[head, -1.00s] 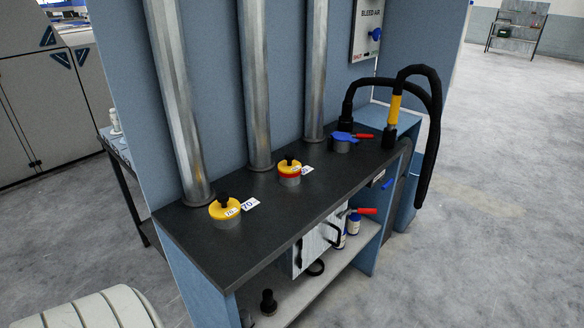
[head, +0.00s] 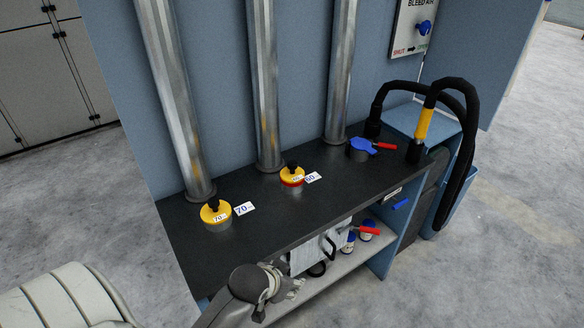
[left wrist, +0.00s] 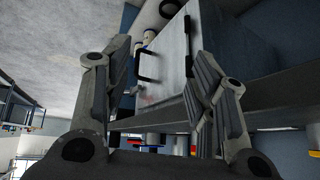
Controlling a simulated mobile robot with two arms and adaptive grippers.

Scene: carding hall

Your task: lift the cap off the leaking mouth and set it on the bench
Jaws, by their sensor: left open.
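A yellow cap with a black knob (head: 215,210) sits on the front-left mouth of the dark bench top (head: 250,215), beside a "70" tag. A second yellow cap with a black knob and red band (head: 292,176) sits on the middle mouth, by another tag. A blue lever-like fitting with a red handle (head: 364,147) sits on the far mouth. I cannot tell which mouth leaks. My left gripper (head: 285,285) is at the bench's front edge, below top level, apart from the caps. In the left wrist view its fingers (left wrist: 155,60) are spread and empty. My right gripper is not in view.
Metal pipes (head: 265,90) rise behind the mouths. A black hose with a yellow sleeve (head: 423,124) arches at the right end. A pale box with a black handle (head: 315,252) hangs under the top, near my left gripper.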

